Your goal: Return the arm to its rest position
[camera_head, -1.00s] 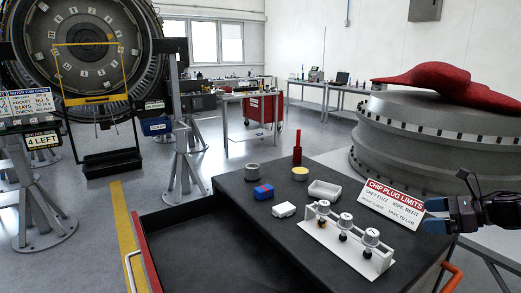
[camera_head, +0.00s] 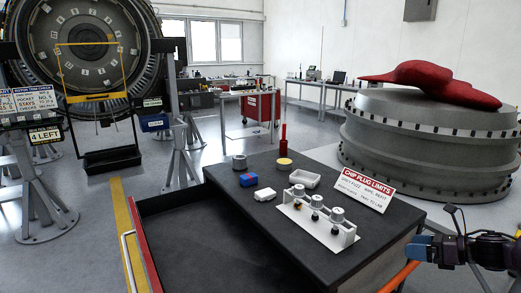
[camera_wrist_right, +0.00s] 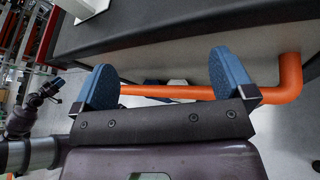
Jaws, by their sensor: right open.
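My right gripper (camera_head: 418,247) is at the right of the head view, beside the near right corner of the dark bench. An orange handle rail (camera_wrist_right: 180,92) of the bench shows beyond the fingers; I see no contact. My right forearm runs out of the head view at the right edge. My left gripper does not show in any view.
The bench top (camera_head: 265,210) holds a white rack (camera_head: 320,225) with several plugs, a sign (camera_head: 364,190), a white tray (camera_head: 304,178), a blue block (camera_head: 248,180) and a red bottle (camera_head: 283,140). A large grey casing (camera_head: 430,145) stands behind at right. Floor shows between.

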